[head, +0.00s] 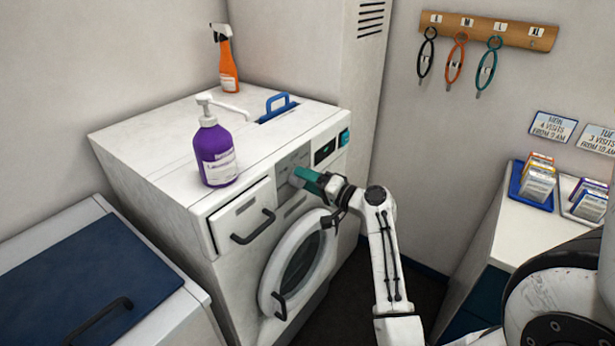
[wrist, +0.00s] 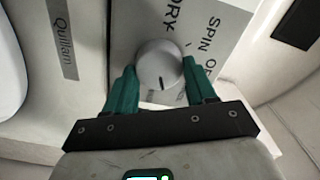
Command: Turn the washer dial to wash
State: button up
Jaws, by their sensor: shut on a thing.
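The washer dial (wrist: 160,65) is a round pale grey knob with a short dark mark near its lower rim in the wrist view. Beside it on the panel I read "DRY" and "SPIN"; another word is cut off, and no "wash" label is readable. My gripper (wrist: 161,78) has its two green fingers on either side of the dial, shut on it. In the head view my gripper (head: 309,180) reaches the front panel of the white washer (head: 215,245), and its fingers cover most of the dial.
A purple pump bottle (head: 215,155), an orange spray bottle (head: 227,65) and a blue handle (head: 277,105) are on the washer top. The drawer (head: 243,215) and round door (head: 297,265) appear shut near my arm. A counter with trays (head: 530,190) stands right.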

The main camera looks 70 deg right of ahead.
jog(key=m+p, duration=0.2)
jog(key=m, duration=0.2)
jog(key=shift+f+m, duration=0.1)
jog(key=shift+m, duration=0.3)
dwell(0.4)
jog(key=o, duration=1)
jog(key=shift+s, duration=0.1)
jog(key=b+v, duration=0.2)
jog(key=v, duration=0.8)
jog(key=shift+s, duration=0.35)
